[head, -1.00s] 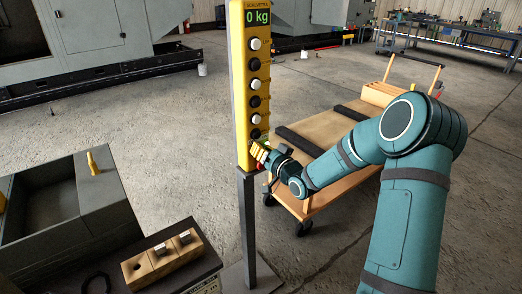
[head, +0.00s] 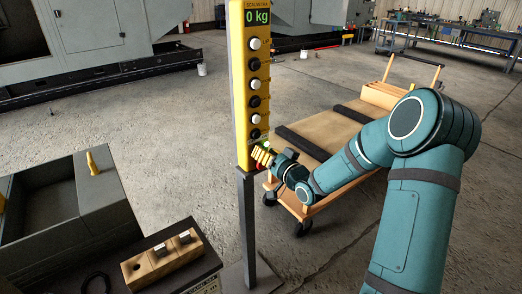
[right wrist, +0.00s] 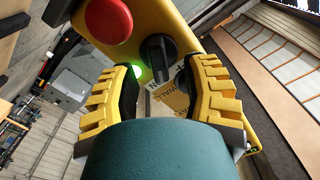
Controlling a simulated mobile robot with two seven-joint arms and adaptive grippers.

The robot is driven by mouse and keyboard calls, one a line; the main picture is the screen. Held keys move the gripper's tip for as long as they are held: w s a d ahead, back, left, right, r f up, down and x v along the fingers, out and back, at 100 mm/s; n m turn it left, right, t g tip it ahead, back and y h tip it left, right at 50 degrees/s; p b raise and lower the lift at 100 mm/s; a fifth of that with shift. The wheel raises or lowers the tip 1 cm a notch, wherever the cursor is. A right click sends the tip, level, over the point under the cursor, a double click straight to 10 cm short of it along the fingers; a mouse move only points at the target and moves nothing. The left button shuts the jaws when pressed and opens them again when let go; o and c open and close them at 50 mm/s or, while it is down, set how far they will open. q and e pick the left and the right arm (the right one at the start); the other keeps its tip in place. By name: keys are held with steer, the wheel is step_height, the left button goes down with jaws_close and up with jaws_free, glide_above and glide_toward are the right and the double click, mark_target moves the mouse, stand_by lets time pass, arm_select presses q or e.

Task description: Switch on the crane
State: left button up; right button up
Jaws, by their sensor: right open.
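The yellow crane control box (head: 241,100) stands upright on a grey post, with a lit "0 kg" display and a column of white and black buttons. In the right wrist view its red mushroom button (right wrist: 107,20), black rotary switch (right wrist: 158,52) and a glowing green lamp (right wrist: 134,70) show near its lower end. My right gripper (head: 262,155) is at the box's lower end. In the right wrist view its yellow fingers (right wrist: 163,82) are spread, with the switch beyond and between them, apparently not gripped. My left gripper is out of view.
A wooden flat cart (head: 330,150) stands behind my right arm. A grey bin (head: 65,215) and a wooden block with holes (head: 160,258) are at the lower left. Grey machines and workbenches (head: 450,32) stand at the back. Open concrete floor lies between.

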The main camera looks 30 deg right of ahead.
steer(key=s, duration=0.9)
steer(key=shift+s+d, duration=0.2)
steer(key=shift+d, duration=0.15)
